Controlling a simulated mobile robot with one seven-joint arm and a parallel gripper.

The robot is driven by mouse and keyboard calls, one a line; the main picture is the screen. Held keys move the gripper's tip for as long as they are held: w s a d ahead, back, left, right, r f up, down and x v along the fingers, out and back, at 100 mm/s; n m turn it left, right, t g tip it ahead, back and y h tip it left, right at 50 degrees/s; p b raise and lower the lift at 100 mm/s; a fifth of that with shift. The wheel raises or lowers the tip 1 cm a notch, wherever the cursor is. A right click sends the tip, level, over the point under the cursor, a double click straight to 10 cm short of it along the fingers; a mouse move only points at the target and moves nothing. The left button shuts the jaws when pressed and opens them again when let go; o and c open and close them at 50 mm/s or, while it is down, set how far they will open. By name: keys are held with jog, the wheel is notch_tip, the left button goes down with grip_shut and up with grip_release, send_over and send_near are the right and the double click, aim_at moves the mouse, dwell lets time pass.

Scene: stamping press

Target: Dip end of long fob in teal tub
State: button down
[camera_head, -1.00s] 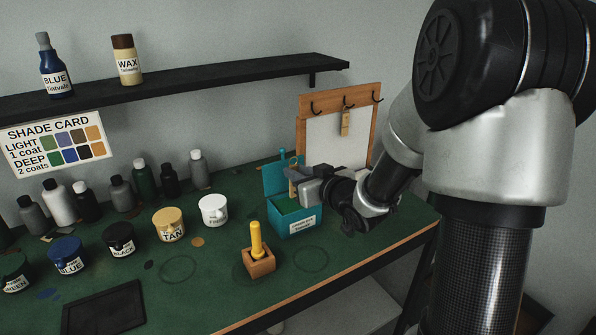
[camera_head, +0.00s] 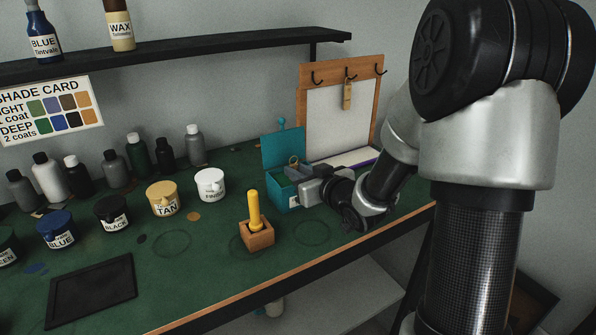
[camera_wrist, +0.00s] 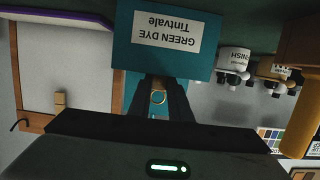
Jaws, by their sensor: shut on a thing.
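The teal tub (camera_head: 281,200), labelled green dye, stands open near the back right of the bench, its lid (camera_head: 282,150) raised. It also shows upside down in the wrist view (camera_wrist: 125,45). My gripper (camera_head: 292,172) is low at the tub's opening, its jaws between the raised lid and the front wall. It is shut on a fob whose brass ring (camera_wrist: 158,97) shows between the fingertips in the wrist view. The rest of this fob is hidden by the jaws and the tub, so I cannot tell how deep its end is.
A hook rack (camera_head: 342,72) behind holds another tan tag (camera_head: 347,96). A yellow-handled tool in a wooden block (camera_head: 257,236) and the white finish pot (camera_head: 210,186) stand left of the tub. Tan, black and blue pots line the bench further left.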

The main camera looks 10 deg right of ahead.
jog(key=shift+w, duration=0.2)
jog(key=shift+w+a, duration=0.15)
jog(key=shift+w, duration=0.15)
jog(key=shift+s, duration=0.2)
dwell(0.3)
jog(key=shift+s, duration=0.3)
jog(key=shift+w, duration=0.2)
jog(key=shift+w+b, duration=0.3)
jog(key=shift+s, duration=0.2)
jog(key=shift+s, duration=0.3)
